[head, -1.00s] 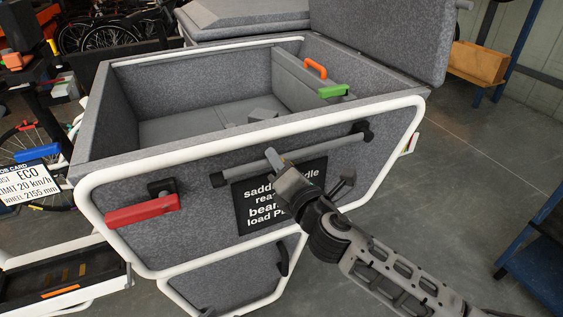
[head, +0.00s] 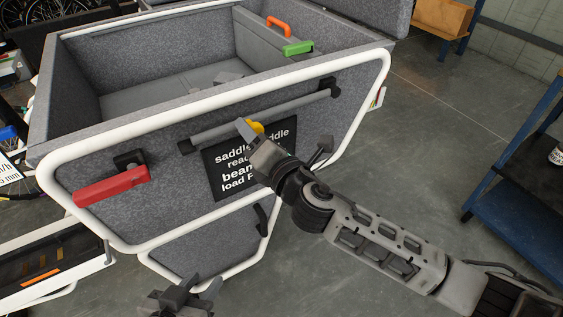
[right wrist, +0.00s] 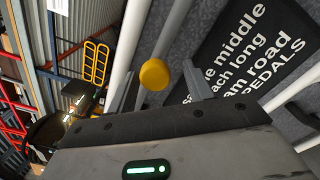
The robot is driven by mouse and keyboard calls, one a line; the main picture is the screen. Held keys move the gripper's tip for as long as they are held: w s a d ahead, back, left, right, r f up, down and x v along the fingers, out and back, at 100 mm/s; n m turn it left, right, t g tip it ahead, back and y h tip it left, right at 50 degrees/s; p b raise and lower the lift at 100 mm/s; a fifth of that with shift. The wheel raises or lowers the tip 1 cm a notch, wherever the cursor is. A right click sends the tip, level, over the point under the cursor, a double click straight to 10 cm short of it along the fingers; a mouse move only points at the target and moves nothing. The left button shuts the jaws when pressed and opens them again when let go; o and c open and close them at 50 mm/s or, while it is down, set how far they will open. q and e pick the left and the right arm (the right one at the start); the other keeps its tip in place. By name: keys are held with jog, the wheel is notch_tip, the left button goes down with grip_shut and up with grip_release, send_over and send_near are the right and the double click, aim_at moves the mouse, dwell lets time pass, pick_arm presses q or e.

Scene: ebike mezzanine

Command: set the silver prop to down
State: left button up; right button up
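The silver prop, which I take to be the straight grey bar (head: 290,107), lies along the front wall of the grey cargo box, tilted up to the right, with dark mounts at its ends. A round yellow knob (head: 256,126) shows by its middle, and also in the right wrist view (right wrist: 155,74). My right gripper (head: 250,137) is in front of the bar's middle. Its fingers (right wrist: 158,88) are apart, with the knob appearing between them; I see no contact. My left gripper (head: 185,288) is low at the bottom edge, away from the bar; its finger opening is unclear.
A red handle (head: 112,186) is on the box's left front. Orange (head: 279,26) and green (head: 298,47) handles are at the inner right. A black lettered sign (head: 228,172) is below the bar. A blue stand (head: 520,170) is at right, with clear floor between.

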jog(key=v, duration=1.3)
jog(key=shift+s, duration=0.1)
jog(key=s+d+f+m+g+h, duration=0.1)
jog(key=s+d+f+m, duration=0.2)
jog(key=m, duration=0.6)
jog(key=s+d+f+m+g+h+p, duration=0.1)
jog(key=s+d+f+m+g+h, duration=0.1)
jog(key=f+m, duration=0.5)
jog(key=s+d+f+m+g+h+p, duration=0.1)
jog(key=s+d+f+m, duration=0.4)
jog(key=m, duration=0.8)
jog(key=shift+s+g+h, duration=0.35)
jog(key=shift+g+h, duration=0.15)
jog(key=shift+h, duration=0.1)
jog(key=shift+d+f, duration=0.1)
